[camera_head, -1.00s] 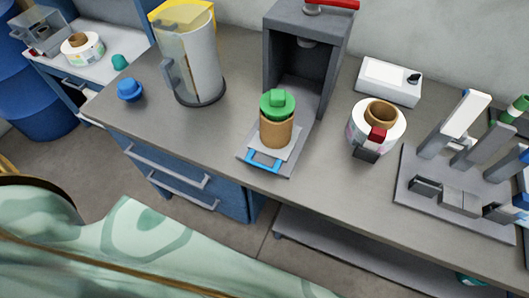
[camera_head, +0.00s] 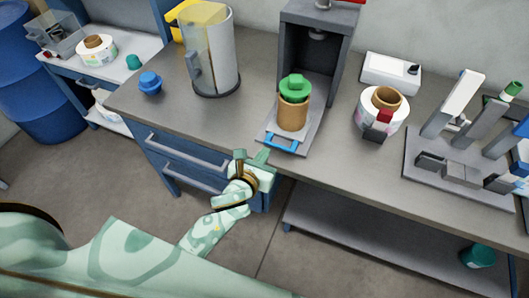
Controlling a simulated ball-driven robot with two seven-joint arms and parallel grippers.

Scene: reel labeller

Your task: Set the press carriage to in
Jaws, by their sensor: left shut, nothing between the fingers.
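The press (camera_head: 312,45) is a dark grey open-fronted housing at the back of the bench. Its carriage (camera_head: 303,137) is a grey plate slid out in front of the housing, with a blue handle (camera_head: 281,144) on its front edge. A brown core (camera_head: 293,115) with a green plug (camera_head: 295,88) in its top stands upright on the carriage. My left gripper (camera_head: 262,157) is shut and empty, at the bench's front edge just left of and below the blue handle. I cannot tell whether it touches the handle. My right gripper is not in view.
A clear jug with a yellow lid (camera_head: 211,50) and a blue knob-like piece (camera_head: 150,82) stand left of the press. A labelled reel (camera_head: 381,109), a white box (camera_head: 391,69) and a grey fixture (camera_head: 458,170) stand to the right. Drawer handles (camera_head: 185,152) jut out below the bench.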

